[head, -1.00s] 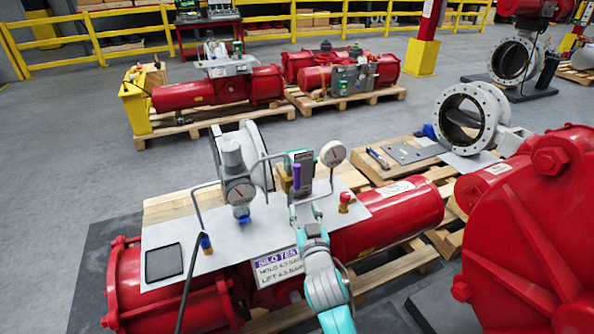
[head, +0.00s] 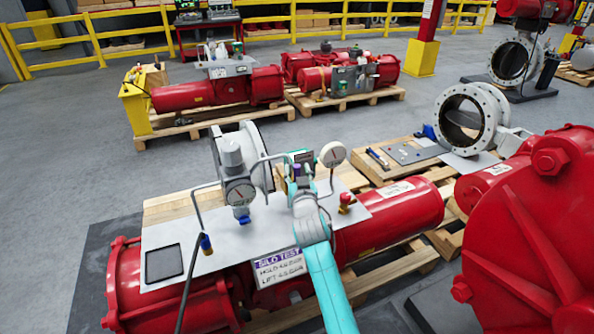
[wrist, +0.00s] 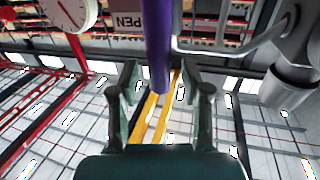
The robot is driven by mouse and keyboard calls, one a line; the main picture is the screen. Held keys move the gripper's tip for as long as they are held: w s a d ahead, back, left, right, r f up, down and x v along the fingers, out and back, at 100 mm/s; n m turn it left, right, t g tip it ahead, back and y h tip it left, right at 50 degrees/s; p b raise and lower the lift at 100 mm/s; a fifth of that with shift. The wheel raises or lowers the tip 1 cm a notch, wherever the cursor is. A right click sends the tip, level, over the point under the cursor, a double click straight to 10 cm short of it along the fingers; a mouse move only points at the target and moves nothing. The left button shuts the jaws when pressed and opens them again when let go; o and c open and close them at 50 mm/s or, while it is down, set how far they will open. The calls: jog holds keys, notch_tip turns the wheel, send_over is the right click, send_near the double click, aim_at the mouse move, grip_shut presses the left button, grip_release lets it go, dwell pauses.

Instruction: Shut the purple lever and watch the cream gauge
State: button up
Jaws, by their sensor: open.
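The purple lever (wrist: 157,45) hangs down between the two fingers of my gripper (wrist: 160,88) in the wrist view. The fingers stand apart, with visible gaps beside the lever. In the head view, a small piece of the purple lever (head: 297,170) shows above my gripper (head: 298,188); the rest is hidden behind it. The cream gauge (head: 332,154) is just right of the lever, on a bent pipe. It also shows, partly cut off, in the wrist view (wrist: 72,12). Its needle is too small to read exactly.
A second gauge (head: 240,191) hangs under a grey regulator (head: 230,152) left of my gripper. A red-capped fitting (head: 345,200) is close on the right. Bent pipes surround the lever.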

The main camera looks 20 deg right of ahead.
jog(key=shift+w+d, duration=0.15)
jog(key=shift+w, duration=0.35)
grip_shut()
